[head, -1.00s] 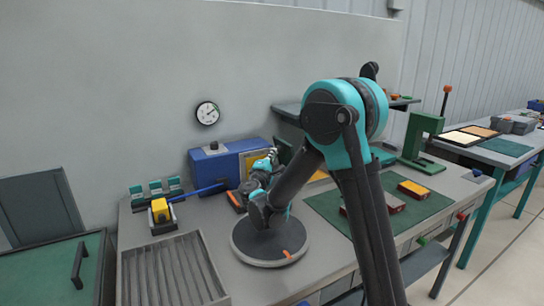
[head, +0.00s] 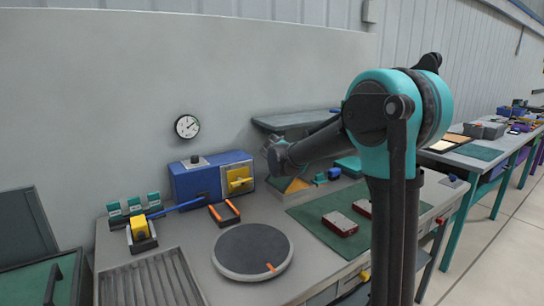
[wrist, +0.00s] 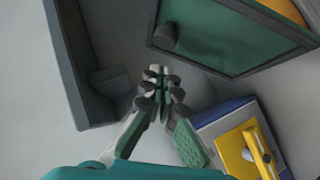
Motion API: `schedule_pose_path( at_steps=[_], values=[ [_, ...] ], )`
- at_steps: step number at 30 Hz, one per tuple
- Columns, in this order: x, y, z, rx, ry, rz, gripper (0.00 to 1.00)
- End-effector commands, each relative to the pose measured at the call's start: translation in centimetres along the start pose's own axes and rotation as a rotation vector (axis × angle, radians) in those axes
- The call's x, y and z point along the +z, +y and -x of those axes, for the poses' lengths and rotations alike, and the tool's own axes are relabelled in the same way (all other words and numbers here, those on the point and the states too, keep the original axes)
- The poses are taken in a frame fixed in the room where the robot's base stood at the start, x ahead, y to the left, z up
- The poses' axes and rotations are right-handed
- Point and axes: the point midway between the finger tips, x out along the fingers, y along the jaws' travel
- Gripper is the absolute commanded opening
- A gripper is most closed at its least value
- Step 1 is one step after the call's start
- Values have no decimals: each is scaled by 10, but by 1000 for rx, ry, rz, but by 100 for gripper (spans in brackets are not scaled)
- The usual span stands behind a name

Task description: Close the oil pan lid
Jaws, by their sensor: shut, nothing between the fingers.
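A dark-framed green panel with a dark knob, which looks like the oil pan lid (wrist: 228,32), is at the upper right of the wrist view. It stands raised, with an orange-yellow surface (wrist: 292,10) showing past its edge. In the head view an orange patch (head: 293,186) shows below my forearm, at the back of the bench; my arm hides much of the pan there. My gripper (wrist: 160,72) is shut and empty, below and left of the lid in the wrist view, apart from it in the picture.
A blue box with a yellow front (head: 212,176) stands left of the pan; it also shows in the wrist view (wrist: 245,145). A round dark disc (head: 252,250) lies in front. A green mat (head: 325,207) with red blocks is right. A grey shelf (head: 285,122) is behind.

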Motion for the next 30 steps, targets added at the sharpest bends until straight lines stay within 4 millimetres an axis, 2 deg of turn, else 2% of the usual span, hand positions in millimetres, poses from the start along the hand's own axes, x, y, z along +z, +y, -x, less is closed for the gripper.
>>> schedule_pose_path(
  at_steps=[6,15,30],
  values=[
    [24,12,-22,-128,-4,-134,0],
    [55,15,-53,-309,-5,-314,0],
    [101,-3,-101,-606,-1,-607,0]
  ],
)
